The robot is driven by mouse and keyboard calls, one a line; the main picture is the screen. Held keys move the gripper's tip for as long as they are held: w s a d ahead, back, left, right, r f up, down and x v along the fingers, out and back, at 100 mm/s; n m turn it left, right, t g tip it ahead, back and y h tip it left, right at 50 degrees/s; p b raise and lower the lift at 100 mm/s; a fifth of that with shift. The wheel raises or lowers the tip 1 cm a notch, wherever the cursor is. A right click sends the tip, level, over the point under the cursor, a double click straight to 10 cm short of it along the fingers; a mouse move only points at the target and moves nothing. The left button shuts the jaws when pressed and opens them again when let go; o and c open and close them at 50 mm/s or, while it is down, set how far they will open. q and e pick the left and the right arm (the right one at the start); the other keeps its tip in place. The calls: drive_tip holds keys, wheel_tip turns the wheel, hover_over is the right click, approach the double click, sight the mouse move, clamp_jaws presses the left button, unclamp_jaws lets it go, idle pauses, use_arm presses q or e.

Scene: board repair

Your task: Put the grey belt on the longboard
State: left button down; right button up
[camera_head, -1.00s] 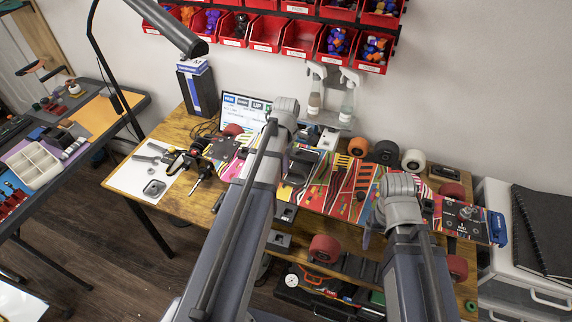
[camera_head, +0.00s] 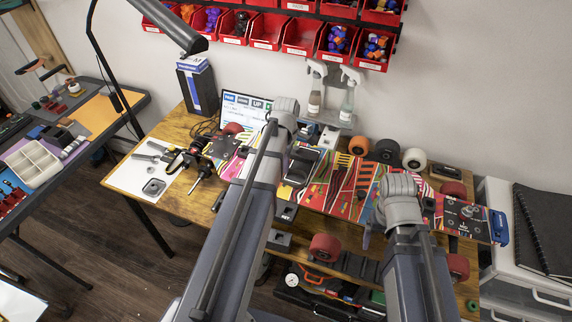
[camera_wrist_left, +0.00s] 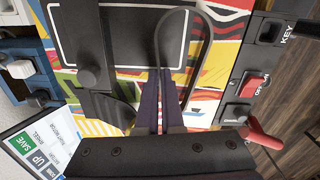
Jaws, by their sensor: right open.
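The longboard, a colourful patterned deck (camera_head: 318,196), lies across the wooden bench; its deck (camera_wrist_left: 226,55) fills most of the left wrist view. My left gripper (camera_wrist_left: 164,112) is shut on the grey belt (camera_wrist_left: 207,45), a thin dark loop that arches away from the fingertips over the deck. Whether the belt touches the deck I cannot tell. In the head view my left arm hides this gripper and the belt. My right gripper (camera_head: 368,238) is over the right part of the longboard, mostly hidden behind its own wrist, and is open.
A dark panel (camera_wrist_left: 118,36) and a red switch block (camera_wrist_left: 255,85) border the belt. A red wheel (camera_head: 325,247) is at the longboard's front edge. Orange (camera_head: 358,147) and white (camera_head: 413,158) wheels stand behind it. A laptop screen (camera_head: 243,112) and spray bottles (camera_head: 315,105) are at the back.

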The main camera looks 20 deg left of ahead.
use_arm(q)
drive_tip(key=shift+f, duration=0.2)
drive_tip(key=c, duration=1)
unclamp_jaws()
drive_tip(key=shift+c, duration=1)
drive_tip(key=shift+r, duration=0.15)
wheel_tip(320, 180, up, 7)
drive_tip(key=p, duration=0.7)
drive_tip(key=shift+r, duration=0.2)
drive_tip(key=shift+f, duration=0.1)
